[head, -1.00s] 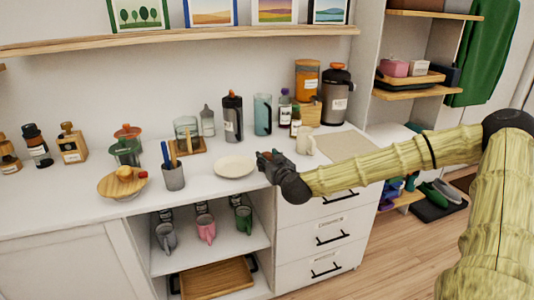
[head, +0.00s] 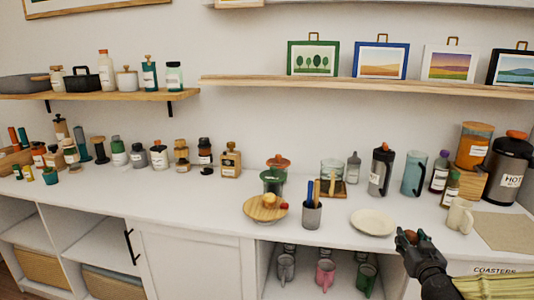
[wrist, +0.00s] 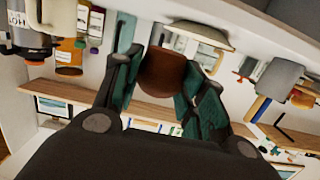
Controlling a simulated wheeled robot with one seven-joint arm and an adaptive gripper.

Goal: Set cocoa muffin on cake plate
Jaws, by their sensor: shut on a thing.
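The cocoa muffin (wrist: 162,71) is a brown round piece between the fingers of my gripper (wrist: 160,85) in the wrist view. My gripper is shut on it. In the head view my gripper (head: 410,240) is at the counter's front edge, to the right of and nearer than the cake plate, with a little of the muffin (head: 411,236) showing. The cake plate (head: 373,222) is a cream round plate on the white counter, empty. It also shows upside down in the wrist view (wrist: 203,27), apart from the muffin.
A utensil cup (head: 312,216) and a round wooden board (head: 266,209) with food stand left of the plate. Bottles and flasks (head: 382,172) stand behind it. A cream mug (head: 459,215) and a beige mat (head: 505,227) are to the right. Mugs sit on the shelf below.

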